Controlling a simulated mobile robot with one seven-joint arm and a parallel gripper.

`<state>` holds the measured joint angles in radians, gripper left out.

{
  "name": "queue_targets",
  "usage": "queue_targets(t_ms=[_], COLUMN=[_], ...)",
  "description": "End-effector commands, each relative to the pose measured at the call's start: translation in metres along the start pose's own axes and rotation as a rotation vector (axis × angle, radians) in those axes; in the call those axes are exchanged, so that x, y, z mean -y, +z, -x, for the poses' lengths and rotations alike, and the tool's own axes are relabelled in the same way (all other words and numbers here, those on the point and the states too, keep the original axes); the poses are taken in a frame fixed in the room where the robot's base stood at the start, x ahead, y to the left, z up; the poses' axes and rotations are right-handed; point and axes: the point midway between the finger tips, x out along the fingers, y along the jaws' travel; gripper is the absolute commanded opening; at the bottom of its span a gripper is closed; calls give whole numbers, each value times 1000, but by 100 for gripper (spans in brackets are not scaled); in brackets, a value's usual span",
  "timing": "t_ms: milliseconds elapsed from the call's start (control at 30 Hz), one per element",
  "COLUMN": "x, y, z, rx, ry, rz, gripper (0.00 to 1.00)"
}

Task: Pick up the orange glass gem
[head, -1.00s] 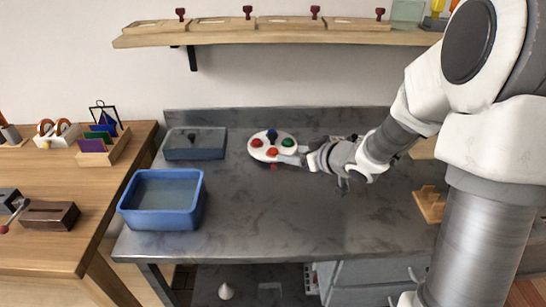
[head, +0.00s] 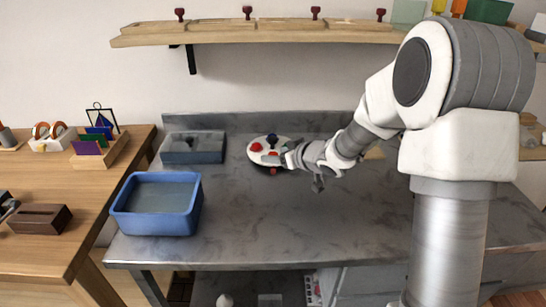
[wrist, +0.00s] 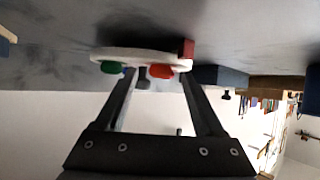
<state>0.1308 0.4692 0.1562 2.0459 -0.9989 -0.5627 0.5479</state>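A round white palette (head: 266,160) lies on the grey counter and bears several coloured glass gems. An orange-red gem (wrist: 161,71) shows in the wrist view between my finger lines, just beyond the tips; I take it as the orange one. A green gem (wrist: 114,67) sits left of it there, with a blue one (wrist: 128,70) partly hidden by a finger. In the head view a red gem (head: 256,147) and a dark blue gem (head: 272,139) also show. My gripper (wrist: 160,85) is open and empty, low at the palette's right edge in the head view.
A small red item (head: 273,171) stands at the palette's front edge. A grey bin (head: 193,150) and a blue bin (head: 157,207) stand to the left. A wooden shelf (head: 270,38) hangs above. The counter front (head: 280,225) is clear.

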Motion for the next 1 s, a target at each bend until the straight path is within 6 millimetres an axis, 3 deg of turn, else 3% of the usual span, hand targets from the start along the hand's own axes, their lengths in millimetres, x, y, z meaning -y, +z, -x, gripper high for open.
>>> queue_targets(t_ms=[33,367,767,1000], x=[0,0,0,0], y=[0,0,-2,-21], z=[0,0,2,12], rx=[0,0,-1,-2], ry=[0,0,0,1], rz=[0,0,1,0], gripper=[60,1,0,0])
